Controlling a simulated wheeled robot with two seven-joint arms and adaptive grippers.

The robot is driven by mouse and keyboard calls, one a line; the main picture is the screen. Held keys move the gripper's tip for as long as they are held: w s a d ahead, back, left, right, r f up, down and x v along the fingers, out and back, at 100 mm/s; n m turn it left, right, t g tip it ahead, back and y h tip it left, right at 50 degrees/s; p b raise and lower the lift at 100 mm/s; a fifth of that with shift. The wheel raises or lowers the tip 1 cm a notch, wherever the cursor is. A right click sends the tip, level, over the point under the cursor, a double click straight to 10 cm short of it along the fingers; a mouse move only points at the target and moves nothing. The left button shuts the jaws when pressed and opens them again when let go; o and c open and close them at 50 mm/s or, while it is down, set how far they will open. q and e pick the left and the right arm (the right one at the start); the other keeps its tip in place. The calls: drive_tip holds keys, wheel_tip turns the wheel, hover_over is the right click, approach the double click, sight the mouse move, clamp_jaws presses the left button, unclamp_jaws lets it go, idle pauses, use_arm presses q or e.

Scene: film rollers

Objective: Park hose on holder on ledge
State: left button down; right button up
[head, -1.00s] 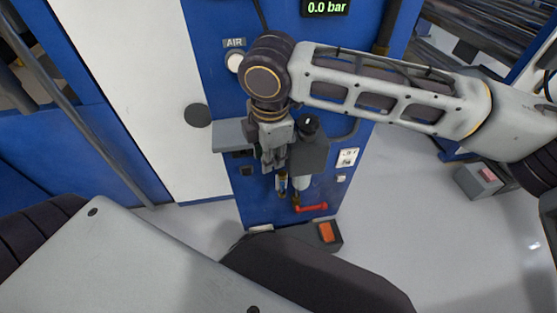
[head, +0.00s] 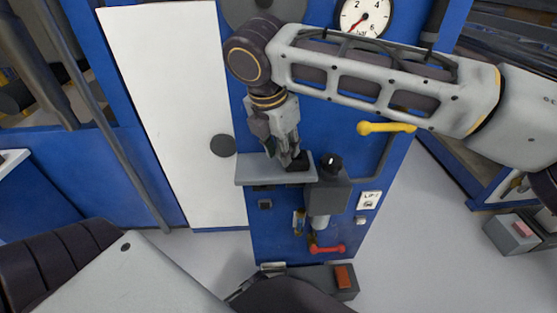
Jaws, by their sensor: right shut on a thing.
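The grey ledge (head: 262,174) sticks out from the blue panel (head: 283,238). My right gripper (head: 290,160) points down at the ledge's right part, its fingers closed on a small dark piece (head: 299,164). This piece is at the ledge's top surface; I cannot tell whether it touches. It is probably the hose end, but the fingers hide much of it. I cannot make out a separate holder or the run of the hose. My left gripper is not in view.
A dark box-shaped unit with a black knob (head: 331,165) stands close right of my right gripper. A yellow lever (head: 386,128), a pressure gauge (head: 365,17) and a red lever (head: 327,249) are on the panel. A grey box with a red-orange switch (head: 344,277) stands below.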

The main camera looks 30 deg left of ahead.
drive_tip(key=w+r+n+t+y, duration=0.1)
drive_tip(key=w+r+n, duration=0.3)
drive_tip(key=w+r, duration=0.1)
drive_tip(key=shift+w+d+r+n, duration=0.2)
drive_tip(key=shift+w+n, duration=0.1)
drive_tip(key=shift+w, duration=0.4)
drive_tip(key=shift+f, duration=0.2)
drive_tip(key=shift+f, duration=3.65)
drive_tip(key=shift+p, duration=2.4)
idle(0.6)
